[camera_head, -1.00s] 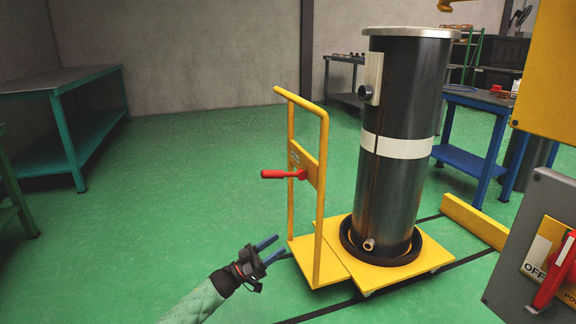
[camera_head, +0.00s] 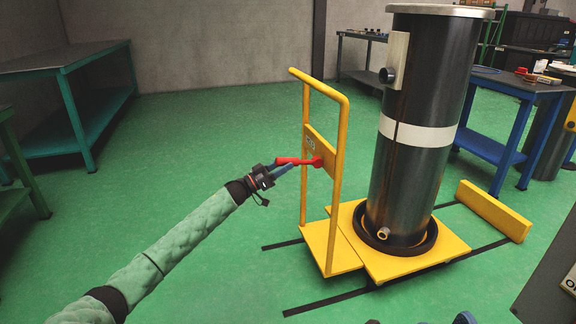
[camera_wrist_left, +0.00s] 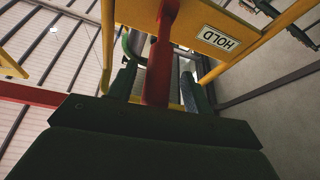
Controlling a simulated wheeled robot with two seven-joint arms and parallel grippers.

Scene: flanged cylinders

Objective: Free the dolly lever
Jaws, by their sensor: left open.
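The red dolly lever (camera_head: 298,161) sticks out to the left from the plate on the yellow dolly's handle frame (camera_head: 338,150). My left gripper (camera_head: 282,169) is open, with its fingertips at the lever's free end. In the left wrist view, the red lever (camera_wrist_left: 158,70) runs between the two open fingers (camera_wrist_left: 158,90), and a HOLD label (camera_wrist_left: 218,38) shows on the yellow plate. The dolly (camera_head: 375,265) carries a tall dark cylinder (camera_head: 412,160) with a white band, upright in a black ring. My right gripper is not clearly seen.
A yellow stop block (camera_head: 493,210) lies on the floor right of the dolly, near dark floor lines. A blue table (camera_head: 510,88) stands behind right, a green bench (camera_head: 70,70) at the left. A grey box edge (camera_head: 550,265) is at the lower right. Floor left of the dolly is open.

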